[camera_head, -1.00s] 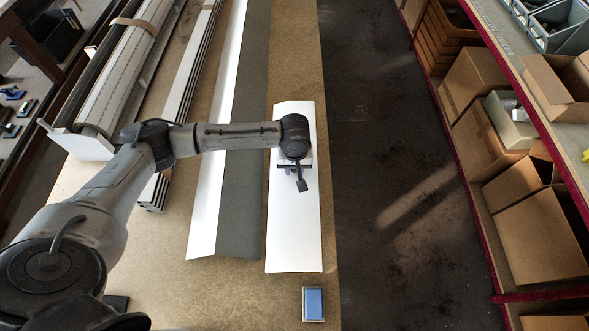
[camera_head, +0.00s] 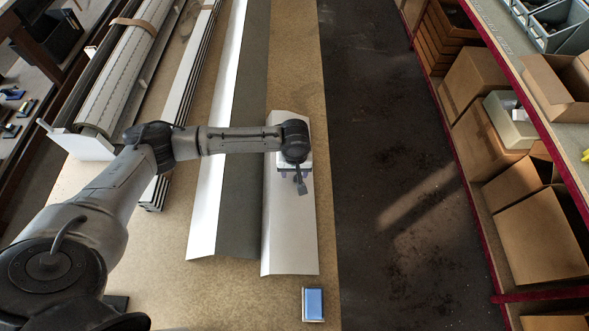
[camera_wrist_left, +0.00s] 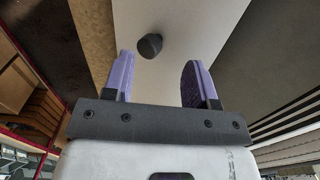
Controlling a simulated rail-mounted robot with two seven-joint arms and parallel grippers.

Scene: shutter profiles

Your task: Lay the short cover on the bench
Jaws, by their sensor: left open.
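The short cover (camera_head: 290,235) is a white panel with a lengthwise crease, on the right side of the bench (camera_head: 240,293). Its left edge meets or slightly overlaps the long white-and-grey cover (camera_head: 240,190); I cannot tell which. My left gripper (camera_head: 297,173) is above the short cover's middle, its fingertips mostly hidden in the head view. In the left wrist view the purple-padded fingers (camera_wrist_left: 157,75) are apart and open. A dark round knob (camera_wrist_left: 150,45) shows beyond them against the short cover (camera_wrist_left: 165,75). My right gripper is not in view.
A blue block (camera_head: 314,304) sits near the bench's front right. Slatted profiles (camera_head: 190,85) and a strapped roll (camera_head: 128,65) lie to the left. A dark floor aisle (camera_head: 400,200) separates the bench from shelves with cardboard boxes (camera_head: 545,235).

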